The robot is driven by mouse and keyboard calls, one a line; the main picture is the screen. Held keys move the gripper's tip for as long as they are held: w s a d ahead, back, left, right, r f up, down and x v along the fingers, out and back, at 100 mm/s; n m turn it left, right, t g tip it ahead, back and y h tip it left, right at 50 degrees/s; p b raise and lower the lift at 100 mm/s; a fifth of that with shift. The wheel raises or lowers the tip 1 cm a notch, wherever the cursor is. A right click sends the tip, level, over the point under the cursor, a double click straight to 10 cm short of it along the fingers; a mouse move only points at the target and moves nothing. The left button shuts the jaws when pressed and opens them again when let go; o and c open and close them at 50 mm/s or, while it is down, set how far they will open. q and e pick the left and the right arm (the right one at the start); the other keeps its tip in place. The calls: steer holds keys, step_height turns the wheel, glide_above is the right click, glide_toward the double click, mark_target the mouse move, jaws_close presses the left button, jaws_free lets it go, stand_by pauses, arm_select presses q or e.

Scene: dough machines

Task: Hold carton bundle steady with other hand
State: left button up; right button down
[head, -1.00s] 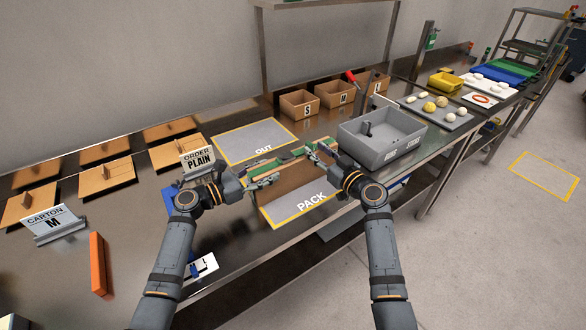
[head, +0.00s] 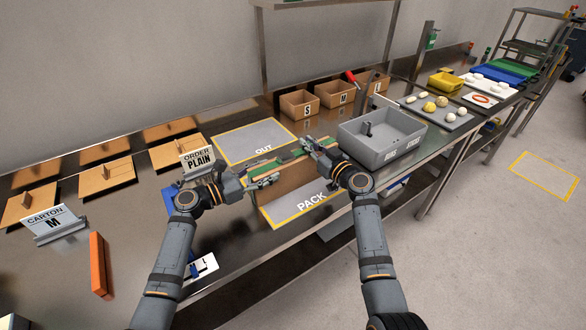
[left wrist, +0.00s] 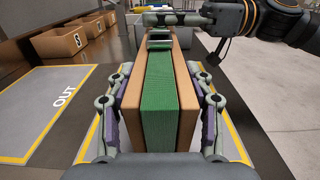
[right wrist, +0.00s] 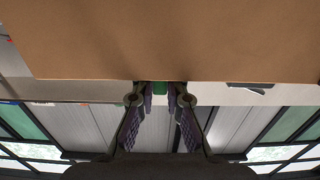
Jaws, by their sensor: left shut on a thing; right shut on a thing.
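The brown carton (head: 262,190) stands in the pack zone, with green material (head: 290,166) along its top. In the left wrist view it is two brown panels (left wrist: 187,92) with a ribbed green strip (left wrist: 158,100) between them. My left gripper (head: 270,181) is shut on the carton's near end, one finger on each side (left wrist: 160,125). My right gripper (head: 316,146) is at the far end. In the right wrist view its fingers (right wrist: 160,98) are shut on a small green piece (right wrist: 160,88) beside a brown panel (right wrist: 170,40). Its hold is partly hidden.
A grey bin (head: 385,140) stands close to the right gripper. The out zone (head: 240,143) behind is clear. Small open boxes (head: 300,104) stand at the back.

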mark_target(322, 139)
steer(key=shift+w+d+f, duration=0.1)
steer(key=shift+w+d, duration=0.6)
steer(key=shift+d, duration=0.3)
steer(key=shift+w+d, duration=0.7)
steer(key=shift+d, duration=0.3)
stand_by(0.4)
steer(key=c, duration=1.4)
jaws_free()
steer(key=shift+o, duration=0.2)
steer(key=shift+v, duration=3)
steer(key=v, duration=1.2)
